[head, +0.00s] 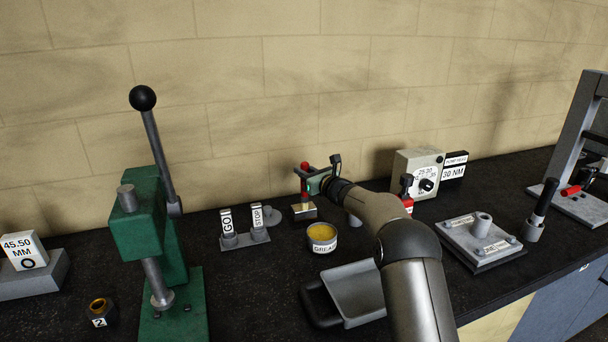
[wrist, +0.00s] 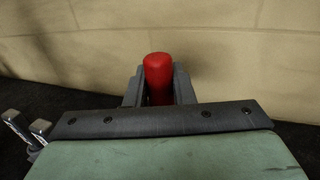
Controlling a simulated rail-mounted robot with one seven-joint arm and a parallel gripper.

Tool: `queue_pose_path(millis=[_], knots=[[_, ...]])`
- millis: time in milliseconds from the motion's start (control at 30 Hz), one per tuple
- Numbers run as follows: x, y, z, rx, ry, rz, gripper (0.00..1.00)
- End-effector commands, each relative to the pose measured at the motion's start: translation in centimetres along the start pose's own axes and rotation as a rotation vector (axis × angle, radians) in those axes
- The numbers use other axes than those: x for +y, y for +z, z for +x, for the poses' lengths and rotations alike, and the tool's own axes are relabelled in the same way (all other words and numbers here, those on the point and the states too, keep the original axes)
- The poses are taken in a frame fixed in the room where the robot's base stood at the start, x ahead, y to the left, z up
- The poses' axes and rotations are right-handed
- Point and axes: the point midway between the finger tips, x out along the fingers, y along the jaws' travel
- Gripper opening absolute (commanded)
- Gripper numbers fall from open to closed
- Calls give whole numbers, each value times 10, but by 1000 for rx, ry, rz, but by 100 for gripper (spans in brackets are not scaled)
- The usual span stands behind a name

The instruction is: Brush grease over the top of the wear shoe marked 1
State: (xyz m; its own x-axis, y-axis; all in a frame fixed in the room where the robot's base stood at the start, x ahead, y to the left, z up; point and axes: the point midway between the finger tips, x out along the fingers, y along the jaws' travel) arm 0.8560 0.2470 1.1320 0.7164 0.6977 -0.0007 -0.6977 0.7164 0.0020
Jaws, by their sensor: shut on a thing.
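My gripper (head: 307,183) is shut on a red-handled tool (head: 304,196), which it holds upright near the back wall. In the wrist view the red handle (wrist: 158,78) stands between the two fingers. A small block with a pale top and dark sides (head: 304,211) shows directly under the handle. I cannot tell whether it is the tool's head or a separate piece. The grease tin (head: 322,238), round with yellow grease and open at the top, stands in front of it. I can read no mark 1 on any wear shoe.
A green press (head: 150,220) with a black-knobbed lever stands at left, near a dark ring marked 2 (head: 98,312). A grey tray (head: 352,293), a dial box (head: 417,174) and a plate fixture (head: 482,240) stand around my arm.

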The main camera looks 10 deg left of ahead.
Motion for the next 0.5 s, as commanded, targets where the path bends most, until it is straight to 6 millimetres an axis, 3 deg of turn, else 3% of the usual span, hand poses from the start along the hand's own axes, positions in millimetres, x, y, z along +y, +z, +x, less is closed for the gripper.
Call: queue_pose_path(millis=[200,500], knots=[[7,-3,-6,-1,1,1,0],[-6,5,18,-1,-3,2,0]])
